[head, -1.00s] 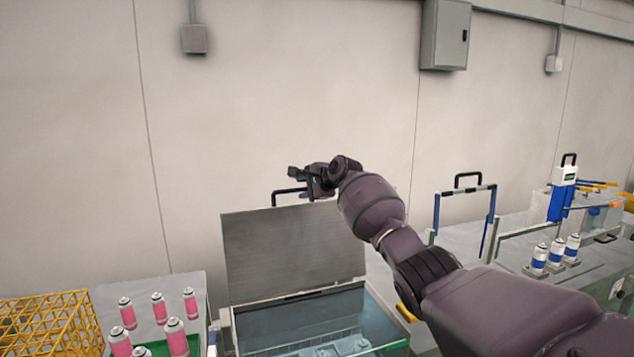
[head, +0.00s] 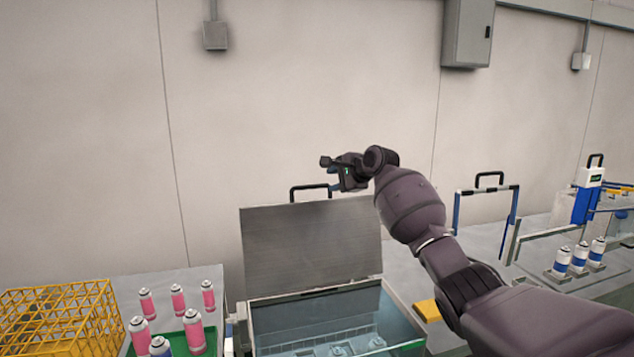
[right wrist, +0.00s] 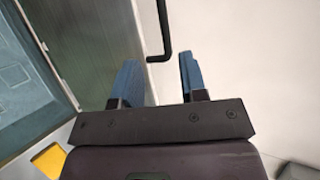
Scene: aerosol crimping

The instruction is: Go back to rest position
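My right arm reaches up from the lower right in the head view. Its gripper (head: 334,165) is in the air in front of the wall, above the raised lid (head: 310,245) of a water tank. In the right wrist view the two blue fingers of the right gripper (right wrist: 157,82) stand apart with nothing between them. The black handle (right wrist: 165,50) of the lid shows beyond the fingertips, apart from them. My left gripper is not in view.
The open tank (head: 262,325) stands at bottom centre. Pink cans (head: 178,298) and a yellow wire basket (head: 60,320) are at left. A blue-and-white device (head: 587,195) and blue-banded cans (head: 580,257) are at right. A yellow block (head: 428,310) lies right of the tank.

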